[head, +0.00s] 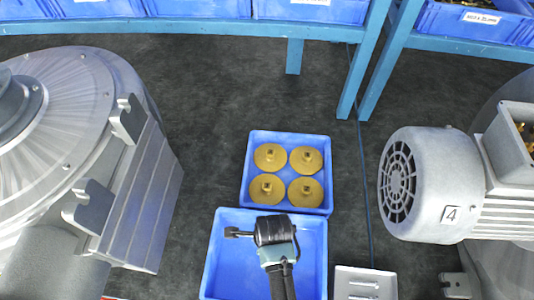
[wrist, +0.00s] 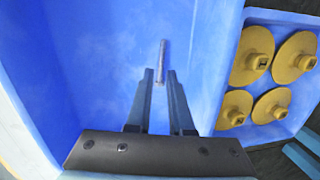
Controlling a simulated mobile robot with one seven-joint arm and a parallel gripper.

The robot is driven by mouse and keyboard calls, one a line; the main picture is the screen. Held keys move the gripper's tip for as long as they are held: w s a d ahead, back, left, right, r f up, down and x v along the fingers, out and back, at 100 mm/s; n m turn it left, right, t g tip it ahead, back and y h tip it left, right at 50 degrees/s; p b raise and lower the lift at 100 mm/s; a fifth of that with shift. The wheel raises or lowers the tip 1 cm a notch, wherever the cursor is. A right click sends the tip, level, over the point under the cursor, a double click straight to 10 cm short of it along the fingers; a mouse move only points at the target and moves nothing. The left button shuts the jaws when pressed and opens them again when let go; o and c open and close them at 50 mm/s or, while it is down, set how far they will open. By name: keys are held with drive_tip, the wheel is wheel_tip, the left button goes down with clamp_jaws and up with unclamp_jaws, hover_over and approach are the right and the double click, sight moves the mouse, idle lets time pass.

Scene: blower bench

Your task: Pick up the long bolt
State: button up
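The long bolt (wrist: 163,55) is a thin grey rod on the floor of the large blue bin. In the wrist view it points away from my gripper (wrist: 159,73). My gripper's two fingers are apart, with the bolt's near end showing between the fingertips and a gap visible around it. I cannot tell how high the fingers are above the bin floor. In the head view my gripper (head: 232,232) is over the blue bin (head: 216,262), and the bolt cannot be made out there.
A smaller blue bin (head: 247,170) with several yellow discs (head: 270,157) adjoins the large bin. A big grey blower housing (head: 140,190) stands left, a grey motor (head: 440,185) right. A grey metal piece (head: 365,284) lies at the lower right. Blue racks (head: 345,35) stand behind.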

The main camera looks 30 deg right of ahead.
drive_tip(key=shift+w+d+f, duration=0.1)
drive_tip(key=shift+w+f, duration=0.05)
drive_tip(key=shift+f, duration=0.65)
drive_tip(key=shift+w+d+f, duration=0.1)
drive_tip(key=shift+f, duration=0.75)
drive_tip(key=shift+w+d+f, duration=0.1)
drive_tip(key=shift+w+f, duration=0.05)
drive_tip(key=shift+f, duration=0.65)
drive_tip(key=shift+c, duration=0.3)
clamp_jaws()
